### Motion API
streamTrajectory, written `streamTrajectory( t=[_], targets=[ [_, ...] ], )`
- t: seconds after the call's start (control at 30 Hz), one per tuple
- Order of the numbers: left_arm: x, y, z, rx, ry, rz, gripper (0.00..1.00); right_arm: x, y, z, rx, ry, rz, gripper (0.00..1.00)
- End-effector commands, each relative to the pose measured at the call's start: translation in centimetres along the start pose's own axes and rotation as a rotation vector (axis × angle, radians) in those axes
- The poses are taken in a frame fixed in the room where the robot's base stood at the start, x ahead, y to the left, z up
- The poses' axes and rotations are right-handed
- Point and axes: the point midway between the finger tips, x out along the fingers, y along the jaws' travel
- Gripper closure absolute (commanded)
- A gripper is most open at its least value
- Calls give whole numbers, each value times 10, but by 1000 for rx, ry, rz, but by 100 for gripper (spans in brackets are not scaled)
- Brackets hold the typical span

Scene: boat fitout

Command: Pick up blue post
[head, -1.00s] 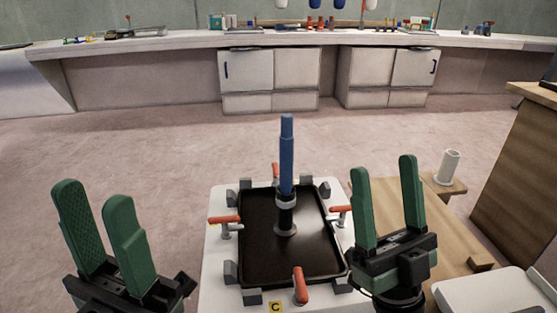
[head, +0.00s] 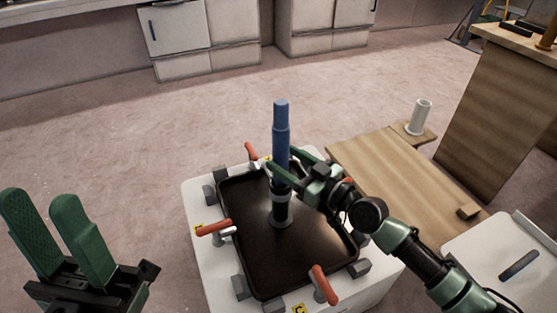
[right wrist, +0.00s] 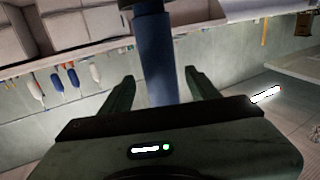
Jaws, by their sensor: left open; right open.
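The blue post (head: 281,128) stands upright in a black holder (head: 281,208) on the black tray (head: 262,268). My right gripper (head: 272,172) is open at the lower part of the post, with its fingers reaching in from the right. In the right wrist view the blue post (right wrist: 157,58) passes between the two open fingers (right wrist: 158,82), with gaps visible on both sides. I cannot tell whether a finger touches it. My left gripper (head: 45,225) is open and empty at the lower left, away from the post.
Red-handled clamps (head: 214,228) and grey blocks surround the tray on a white stand (head: 195,200). A wooden bench (head: 400,175) with a white cylinder (head: 420,116) stands to the right. Cabinets (head: 180,40) line the back. The floor between is clear.

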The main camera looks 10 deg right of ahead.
Motion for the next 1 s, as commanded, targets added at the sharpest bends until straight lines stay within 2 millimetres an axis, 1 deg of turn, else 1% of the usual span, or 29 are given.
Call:
streamTrajectory(
  t=[0.2,0.3,0.4,0.6,0.63,0.67,0.7,0.77,0.8,0.83,1.0],
  targets=[
    [-2,0,1,0,-1,0,58,32,-2,1,2,5,2,39],
    [-3,0,1,-1,-1,0,58,44,-2,1,2,3,1,39],
    [-3,0,1,-1,-1,0,58,48,-1,1,0,2,1,39],
    [-3,0,1,0,-1,0,58,48,-2,1,-1,1,1,39],
    [-3,0,1,0,-1,0,58,48,-2,1,-1,1,1,45],
    [-3,0,1,0,-1,0,58,48,-2,1,-1,1,1,53],
    [-3,0,1,0,-1,0,58,48,-2,1,-1,2,1,64],
    [-2,0,1,0,-1,0,58,48,-2,1,-1,2,1,81],
    [-2,0,1,0,0,0,58,48,-2,1,-1,2,1,92],
    [-2,0,1,0,0,0,58,48,-2,1,-1,2,1,100],
    [-2,0,0,0,1,0,58,48,-1,-1,-1,6,2,100]
  ],
)
